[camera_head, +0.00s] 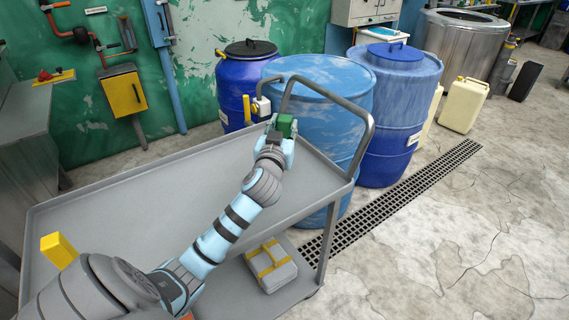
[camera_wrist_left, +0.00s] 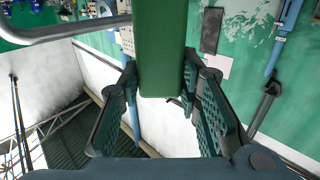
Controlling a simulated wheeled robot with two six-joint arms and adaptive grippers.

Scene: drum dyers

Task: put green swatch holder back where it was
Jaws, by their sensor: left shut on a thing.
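The green swatch holder (camera_head: 287,124) is a small green block at the tip of my left gripper (camera_head: 275,142), near the handle end of the grey cart. In the left wrist view the green holder (camera_wrist_left: 162,45) stands upright between the two dark fingers, which press on its sides. My left gripper is shut on it and holds it up near the cart's handle rail (camera_head: 345,105). The gripper hides part of the holder in the head view. My right gripper is in neither view.
The grey cart (camera_head: 130,190) has a mostly bare top with a yellow block (camera_head: 60,250). A grey case with yellow straps (camera_head: 271,264) lies on its lower shelf. Blue drums (camera_head: 398,105) stand close behind the handle. A floor grate (camera_head: 400,200) runs to the right.

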